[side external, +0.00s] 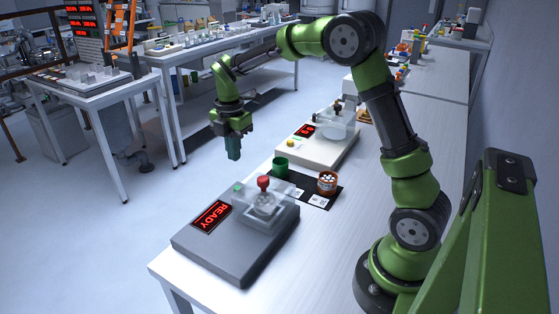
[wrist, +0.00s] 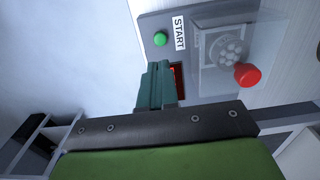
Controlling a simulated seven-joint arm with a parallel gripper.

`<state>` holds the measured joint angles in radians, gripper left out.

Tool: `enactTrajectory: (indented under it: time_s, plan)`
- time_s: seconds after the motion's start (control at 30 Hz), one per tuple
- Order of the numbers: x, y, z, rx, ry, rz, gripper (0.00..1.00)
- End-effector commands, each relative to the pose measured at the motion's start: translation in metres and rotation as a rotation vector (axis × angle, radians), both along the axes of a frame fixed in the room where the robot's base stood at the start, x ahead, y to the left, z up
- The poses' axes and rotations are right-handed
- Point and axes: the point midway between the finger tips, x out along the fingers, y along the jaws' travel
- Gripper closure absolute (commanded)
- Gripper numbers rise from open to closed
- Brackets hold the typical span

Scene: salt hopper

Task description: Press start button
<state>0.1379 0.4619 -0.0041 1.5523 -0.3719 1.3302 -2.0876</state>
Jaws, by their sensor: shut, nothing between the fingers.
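A grey machine (side external: 240,245) stands at the near end of the table, with a red READY display (side external: 211,216). The green start button (side external: 238,187) is on its top, and it also shows in the wrist view (wrist: 160,39) beside a START label (wrist: 179,33). A clear cover (side external: 262,207) with a red knob (side external: 264,183) is on the same machine. My gripper (side external: 233,155) is shut and empty, pointing down above and apart from the machine. In the wrist view its fingers (wrist: 156,70) appear just below the button and partly hide the display.
A white machine (side external: 317,150) with a clear cover is farther back. Open floor lies left of the table.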

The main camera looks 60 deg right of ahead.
Motion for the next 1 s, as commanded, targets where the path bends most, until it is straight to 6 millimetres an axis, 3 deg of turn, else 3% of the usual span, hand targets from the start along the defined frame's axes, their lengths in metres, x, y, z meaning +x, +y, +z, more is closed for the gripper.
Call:
enactTrajectory:
  time_s: [0.2, 0.4, 0.6, 1.0]
  plan:
    - [-0.001, 0.0, -0.049, 0.0, 0.005, 0.0, 1.0]
    - [-0.001, 0.001, -0.079, 0.001, 0.003, 0.0, 1.0]
    - [0.0, 0.0, -0.091, 0.0, 0.0, -0.001, 1.0]
    - [0.0, 0.0, -0.095, 0.0, 0.001, -0.001, 1.0]
